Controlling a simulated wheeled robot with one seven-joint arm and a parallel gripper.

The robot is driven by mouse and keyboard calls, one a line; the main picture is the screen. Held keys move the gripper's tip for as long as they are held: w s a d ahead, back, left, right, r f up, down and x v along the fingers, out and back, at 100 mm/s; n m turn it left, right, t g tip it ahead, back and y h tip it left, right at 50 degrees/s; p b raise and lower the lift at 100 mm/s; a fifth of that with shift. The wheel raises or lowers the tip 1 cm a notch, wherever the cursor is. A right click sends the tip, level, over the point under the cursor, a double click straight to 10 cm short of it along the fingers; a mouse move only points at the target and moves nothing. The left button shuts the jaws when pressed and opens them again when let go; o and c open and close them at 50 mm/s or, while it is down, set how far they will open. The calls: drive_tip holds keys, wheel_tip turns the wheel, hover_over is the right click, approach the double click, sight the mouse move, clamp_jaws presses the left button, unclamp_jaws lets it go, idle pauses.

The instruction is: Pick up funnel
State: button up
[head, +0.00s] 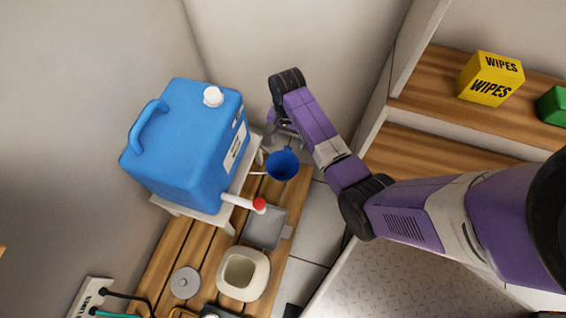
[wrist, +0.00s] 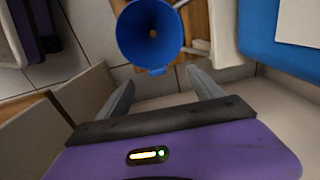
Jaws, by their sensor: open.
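The funnel is blue and round with a wide bowl. In the head view the funnel (head: 283,165) is right of the blue water container, above the wooden bench. In the wrist view the funnel (wrist: 150,32) is at the top middle, its bowl facing the camera with a small dark hole at its centre. A small blue tab on its rim points toward my gripper. My gripper (wrist: 160,82) is open and empty, its two fingertips just short of the funnel's near rim. In the head view my gripper (head: 285,128) is beside the funnel's upper side, its fingers partly hidden.
A blue container (head: 185,150) with a red-tipped tap (head: 259,204) stands on a white stand (head: 212,213) left of the funnel. A beige pot (head: 243,274) and a grey tray (head: 265,228) lie below on the wooden bench. A shelf with a yellow wipes box (head: 490,78) is at right.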

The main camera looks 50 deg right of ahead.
sight(288, 148)
drive_tip(key=f+b, duration=0.1)
drive_tip(key=f, duration=0.1)
drive_tip(key=f+b, duration=0.1)
drive_tip(key=f, duration=0.1)
drive_tip(key=f+b, duration=0.2)
drive_tip(key=shift+s, duration=0.25)
drive_tip(key=shift+r, duration=0.1)
drive_tip(key=shift+c, duration=0.5)
clamp_jaws()
